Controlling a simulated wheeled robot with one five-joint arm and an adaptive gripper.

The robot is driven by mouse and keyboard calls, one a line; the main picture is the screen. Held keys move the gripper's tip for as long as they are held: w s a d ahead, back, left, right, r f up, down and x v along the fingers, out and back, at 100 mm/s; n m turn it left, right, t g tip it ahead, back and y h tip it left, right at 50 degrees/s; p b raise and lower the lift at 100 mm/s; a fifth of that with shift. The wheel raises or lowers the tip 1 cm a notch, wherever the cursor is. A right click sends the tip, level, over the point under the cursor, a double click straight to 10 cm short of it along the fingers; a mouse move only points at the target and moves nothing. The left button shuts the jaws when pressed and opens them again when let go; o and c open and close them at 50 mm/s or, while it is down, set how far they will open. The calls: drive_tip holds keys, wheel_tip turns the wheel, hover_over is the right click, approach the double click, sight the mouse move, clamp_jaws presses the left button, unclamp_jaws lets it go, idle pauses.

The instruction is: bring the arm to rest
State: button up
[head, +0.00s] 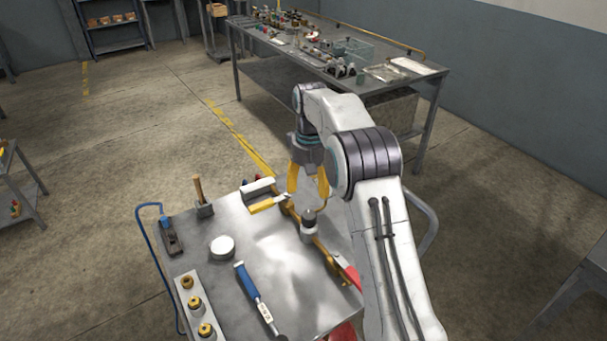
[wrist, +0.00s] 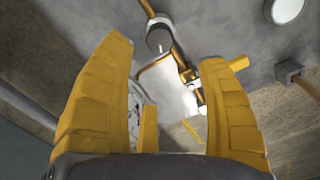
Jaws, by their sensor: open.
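My arm reaches forward from the lower right of the head view, with its elbow raised and bent. My gripper (head: 308,182) has yellow fingers and hangs pointing down over the far edge of the metal cart top (head: 190,240). In the wrist view my gripper (wrist: 160,100) is open, its fingers spread wide with nothing between them. The fingers look apart from the things on the cart. Part of the cart's right side is hidden behind my arm.
The cart holds a blue-handled tool (head: 252,292), a white round piece (head: 222,248), a hammer (head: 202,200) and a dark-topped cylinder (head: 309,222) near my gripper. A cluttered workbench (head: 440,72) stands behind. Open floor (head: 120,130) lies to the left.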

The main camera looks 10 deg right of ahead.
drive_tip(key=shift+w, duration=0.1)
drive_tip(key=shift+w+f+t, duration=0.15)
drive_tip(key=shift+f, duration=0.45)
drive_tip(key=shift+w+f+t, duration=0.15)
drive_tip(key=shift+f, duration=0.4)
drive_tip(key=s+f+g, duration=0.2)
drive_tip(key=s+f, duration=0.3)
drive_tip(key=s, duration=0.5)
drive_tip(key=s+r+t, duration=0.1)
drive_tip(key=s+r, duration=0.4)
drive_tip(key=s, duration=0.7)
drive_tip(key=s+r+t, duration=0.1)
drive_tip(key=s+r, duration=0.3)
drive_tip(key=s, duration=0.9)
wheel_tip(320, 180, up, 6)
drive_tip(key=t, duration=0.3)
drive_tip(key=shift+s, duration=0.45)
